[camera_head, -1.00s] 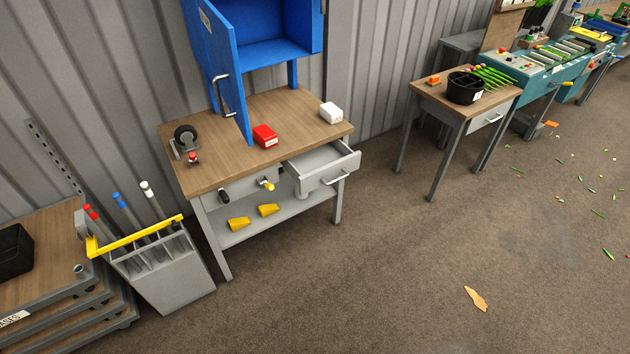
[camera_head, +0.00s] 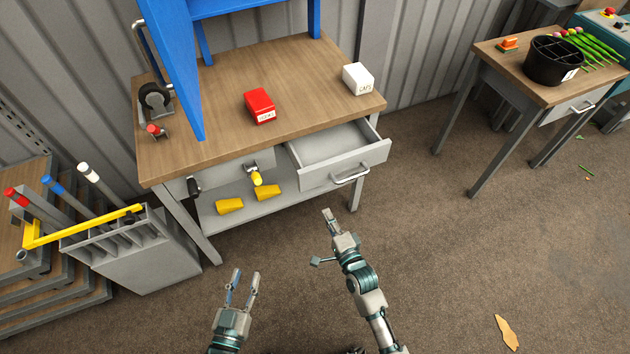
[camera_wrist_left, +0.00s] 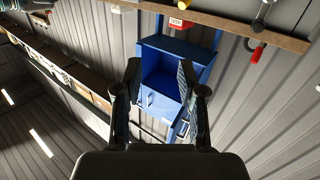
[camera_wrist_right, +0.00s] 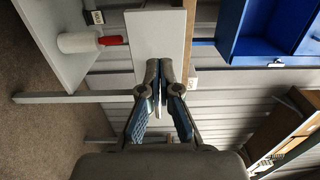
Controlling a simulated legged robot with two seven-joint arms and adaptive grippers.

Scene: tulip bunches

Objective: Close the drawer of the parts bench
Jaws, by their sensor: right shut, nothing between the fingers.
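The parts bench (camera_head: 225,128) has a wooden top and grey legs. Its grey drawer (camera_head: 326,148) at the right is pulled out and looks empty, with a metal bar handle (camera_head: 350,175) on its front. My right gripper (camera_head: 327,214) is shut and empty, below and a little in front of the drawer front, apart from it. In the right wrist view its shut fingers (camera_wrist_right: 165,90) overlap a pale panel, which I take to be the drawer front. My left gripper (camera_head: 243,277) is open and empty in front of the bench, lower left.
A blue cabinet (camera_head: 180,60) with an open door, a red box (camera_head: 260,104) and a white box (camera_head: 358,78) stand on the bench. A grey tool rack (camera_head: 140,255) stands left.

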